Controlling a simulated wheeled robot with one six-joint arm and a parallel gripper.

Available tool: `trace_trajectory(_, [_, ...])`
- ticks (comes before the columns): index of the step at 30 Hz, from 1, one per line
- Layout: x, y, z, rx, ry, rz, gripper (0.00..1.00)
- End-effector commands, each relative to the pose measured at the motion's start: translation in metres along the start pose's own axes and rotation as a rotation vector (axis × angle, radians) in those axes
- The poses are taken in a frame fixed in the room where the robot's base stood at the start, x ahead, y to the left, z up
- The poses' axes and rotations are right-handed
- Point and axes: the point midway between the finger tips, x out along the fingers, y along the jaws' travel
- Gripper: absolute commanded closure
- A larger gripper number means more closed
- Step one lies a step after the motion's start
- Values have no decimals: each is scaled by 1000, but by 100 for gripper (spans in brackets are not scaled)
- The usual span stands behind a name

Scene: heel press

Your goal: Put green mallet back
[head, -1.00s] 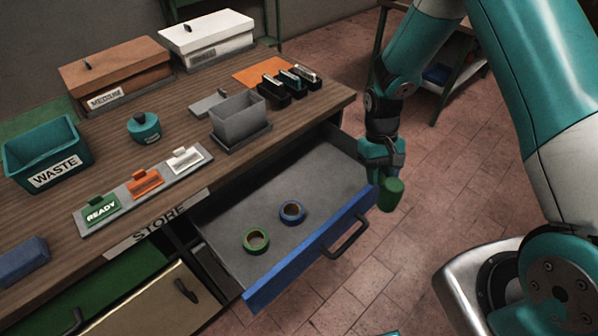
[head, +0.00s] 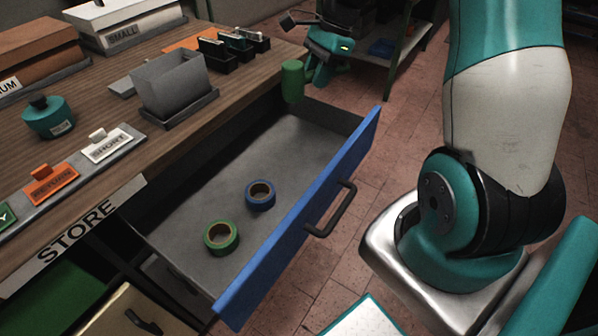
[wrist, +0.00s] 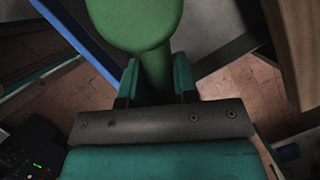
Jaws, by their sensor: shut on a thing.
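The green mallet (head: 292,82) is held by my gripper (head: 314,70) near the far right corner of the wooden bench, above the far end of the open drawer. In the wrist view the mallet's round green head (wrist: 135,20) fills the top, and its handle (wrist: 156,72) runs down between the two teal fingers of my gripper (wrist: 156,82). My gripper is shut on the handle. The open drawer (head: 345,207) has a blue front and a grey floor. A green tape roll (head: 234,243) and a blue tape roll (head: 273,192) lie in it.
On the bench stand a grey open bin (head: 172,85), black holders (head: 228,52) with coloured items, a teal round container (head: 48,118) and a row of labelled tags (head: 108,145). A STORE label (head: 75,238) is on the bench edge. Brick floor lies right of the drawer.

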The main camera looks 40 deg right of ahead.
Motion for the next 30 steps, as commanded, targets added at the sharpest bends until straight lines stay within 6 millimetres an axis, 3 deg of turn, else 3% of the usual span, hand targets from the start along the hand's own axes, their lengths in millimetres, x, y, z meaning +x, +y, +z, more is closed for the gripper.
trace_trajectory(4, [-7, 3, -14, 203, 4, -84, 100])
trace_trajectory(7, [-11, 5, -17, 269, 5, -106, 100])
trace_trajectory(10, [-3, 5, -21, 294, 4, -109, 100])
trace_trajectory(24, [107, 6, -64, 294, 4, -107, 100])
trace_trajectory(30, [129, 5, -72, 291, 5, -110, 100])
